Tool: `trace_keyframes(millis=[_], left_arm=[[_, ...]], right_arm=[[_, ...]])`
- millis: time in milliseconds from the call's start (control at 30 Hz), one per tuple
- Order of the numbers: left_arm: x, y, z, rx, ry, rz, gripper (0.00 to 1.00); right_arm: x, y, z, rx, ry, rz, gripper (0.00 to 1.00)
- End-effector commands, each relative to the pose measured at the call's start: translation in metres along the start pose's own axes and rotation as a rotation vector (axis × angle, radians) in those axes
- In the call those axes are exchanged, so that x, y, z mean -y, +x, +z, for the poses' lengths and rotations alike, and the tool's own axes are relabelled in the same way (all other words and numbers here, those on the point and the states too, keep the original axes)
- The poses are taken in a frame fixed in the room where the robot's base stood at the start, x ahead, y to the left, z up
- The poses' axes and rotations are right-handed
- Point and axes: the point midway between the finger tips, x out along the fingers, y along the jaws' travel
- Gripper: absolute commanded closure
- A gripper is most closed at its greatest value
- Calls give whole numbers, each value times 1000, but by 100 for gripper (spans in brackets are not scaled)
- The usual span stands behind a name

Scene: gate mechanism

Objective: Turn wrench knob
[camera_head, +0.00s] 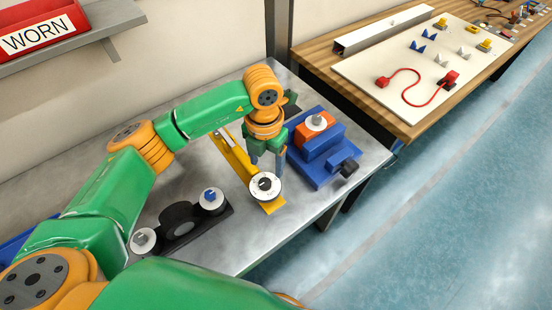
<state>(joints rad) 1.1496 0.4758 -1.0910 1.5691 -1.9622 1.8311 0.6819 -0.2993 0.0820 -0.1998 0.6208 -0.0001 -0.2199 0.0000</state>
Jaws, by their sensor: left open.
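A white round dial with a black knob (265,186) sits on the near end of a long yellow wrench-like piece (235,155), which lies on the grey metal table. My left gripper (267,166) points down just behind the knob in the picture, with its fingers apart. I cannot tell whether the fingers touch the dial. The gripper and arm hide part of the yellow piece. My right gripper is not in view.
A blue vise-like block (322,150) with an orange top and white knob stands close to the right. A black base (182,228) with white dials is at the left. A wooden table (385,112) with a white board is beyond. The table's front right is clear.

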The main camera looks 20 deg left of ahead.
Motion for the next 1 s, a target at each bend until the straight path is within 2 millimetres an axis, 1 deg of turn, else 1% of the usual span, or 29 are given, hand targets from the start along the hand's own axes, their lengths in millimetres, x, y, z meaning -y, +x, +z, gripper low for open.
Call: trace_keyframes(millis=[33, 100, 200, 300, 400, 567, 600, 667, 700, 767, 800, 833, 867, 1000], left_arm=[[0, 6, -2, -6, -1, -1, 30], [1, 22, -2, -8, -1, -3, 30], [1, 41, -2, -6, 0, -4, 30], [1, 54, -1, -4, 0, -4, 30], [1, 60, -1, -2, 1, -5, 30], [1, 61, 0, -1, 1, -5, 30], [1, 61, 0, -1, 1, -5, 36], [1, 61, 0, -1, 1, -5, 52], [1, 61, 0, -1, 1, -5, 63], [1, 61, 0, -1, 1, -5, 79], [1, 61, 0, -1, 1, -6, 90], [1, 61, 0, -1, 1, -6, 98], [1, 61, 0, -1, 1, -6, 100], [1, 61, 0, -1, 4, -6, 100]], right_arm=[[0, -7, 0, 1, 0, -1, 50], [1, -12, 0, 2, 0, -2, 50], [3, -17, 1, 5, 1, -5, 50], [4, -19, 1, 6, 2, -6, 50], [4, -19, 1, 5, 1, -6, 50], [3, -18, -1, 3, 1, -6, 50], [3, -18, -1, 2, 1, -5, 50], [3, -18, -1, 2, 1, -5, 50], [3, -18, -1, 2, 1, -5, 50], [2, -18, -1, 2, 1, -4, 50], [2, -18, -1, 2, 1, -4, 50], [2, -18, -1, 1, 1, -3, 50], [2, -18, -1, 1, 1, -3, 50], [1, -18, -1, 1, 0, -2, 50]])
